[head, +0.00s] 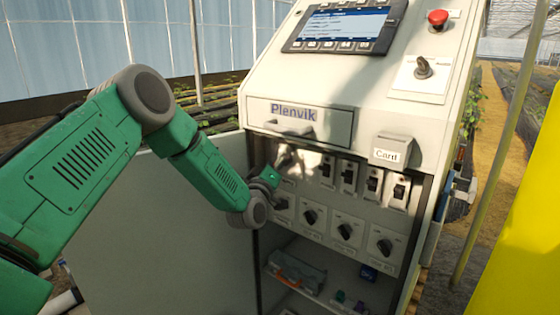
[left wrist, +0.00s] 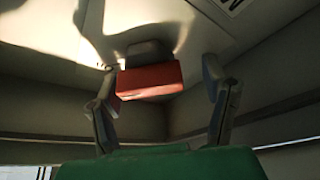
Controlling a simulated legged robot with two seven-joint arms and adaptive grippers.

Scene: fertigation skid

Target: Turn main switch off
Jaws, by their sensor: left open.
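In the left wrist view a red block-shaped handle (left wrist: 149,82) with a dark top stands out from a pale panel; it looks like the main switch, though its label is not readable. My left gripper (left wrist: 161,72) is open, with one finger on each side of the red handle. I cannot tell whether either finger touches it. In the head view my left gripper (head: 277,170) reaches into the open cabinet bay at its upper left, and the arm hides the red handle there. My right gripper is not in view.
The cabinet (head: 370,125) has a row of dark toggle switches (head: 349,177), with rotary knobs (head: 345,231) below. A drawer (head: 298,122) and a card holder (head: 391,150) overhang the bay. An open door (head: 170,240) stands left. A red button (head: 437,18) sits above.

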